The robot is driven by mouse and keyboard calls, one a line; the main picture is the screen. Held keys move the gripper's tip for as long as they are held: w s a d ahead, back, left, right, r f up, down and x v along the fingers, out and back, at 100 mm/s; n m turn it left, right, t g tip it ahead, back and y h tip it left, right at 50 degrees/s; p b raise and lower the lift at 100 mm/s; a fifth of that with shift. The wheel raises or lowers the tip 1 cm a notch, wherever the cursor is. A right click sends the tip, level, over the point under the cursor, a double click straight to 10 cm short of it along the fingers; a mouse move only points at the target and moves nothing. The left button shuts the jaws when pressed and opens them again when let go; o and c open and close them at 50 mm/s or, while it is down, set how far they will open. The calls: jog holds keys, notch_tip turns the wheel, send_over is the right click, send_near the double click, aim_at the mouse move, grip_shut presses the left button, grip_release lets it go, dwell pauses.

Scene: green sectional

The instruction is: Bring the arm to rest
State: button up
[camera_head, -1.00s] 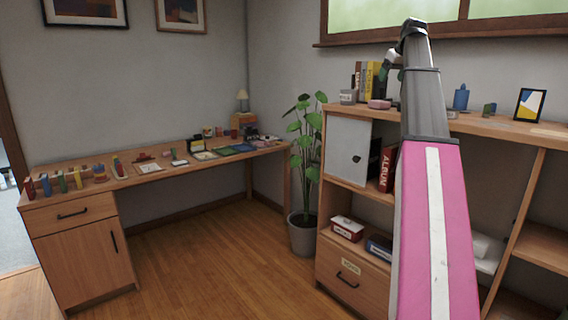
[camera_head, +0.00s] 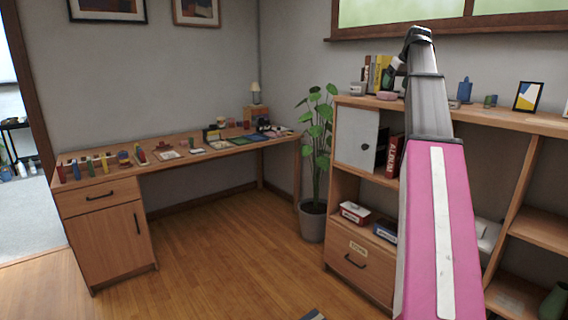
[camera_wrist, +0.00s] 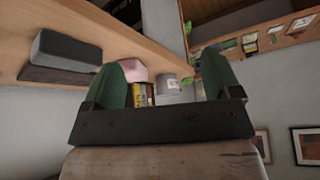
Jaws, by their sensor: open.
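My arm, pink with a white stripe and a grey forearm, reaches up and forward at the right of the head view. My gripper (camera_head: 392,72) is at its far end, by the top of the wooden shelf unit (camera_head: 480,117). In the wrist view my gripper (camera_wrist: 170,85) shows two green fingers spread apart, with nothing held between them. Beyond the fingers are a pink object (camera_wrist: 133,70), a yellow book (camera_wrist: 138,95) and a grey labelled container (camera_wrist: 168,83). Whether the fingers touch any of these cannot be told.
A desk (camera_head: 180,162) with several small items stands along the left wall. A potted plant (camera_head: 318,150) stands between desk and shelf unit. A framed picture (camera_head: 528,97) stands on the shelf top. The wooden floor (camera_head: 230,245) in the middle is mostly clear.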

jog(key=s+a+f+m+g, duration=0.15)
jog(key=a+f, duration=0.25)
jog(key=f, duration=0.9)
jog(key=s+a+f, duration=0.3)
jog(key=a+f, duration=0.2)
jog(key=f, duration=0.9)
jog(key=s+a+f+g, duration=0.15)
jog(key=a+f, duration=0.25)
jog(key=f, duration=0.9)
jog(key=s+a+f, duration=0.3)
jog(key=s+f, duration=0.4)
jog(key=f, duration=0.1)
jog(key=s+a+f+m+g+h, duration=0.1)
jog(key=s+a+f, duration=0.3)
jog(key=s+f, duration=0.4)
jog(key=s+a+f+g, duration=0.1)
jog(key=s+a+f, duration=0.2)
jog(key=s+f, duration=0.4)
notch_tip(320, 180, down, 3)
jog(key=shift+s+a+f+h, duration=0.15)
jog(key=shift+s+a+h, duration=0.1)
jog(key=shift+a+h, duration=0.1)
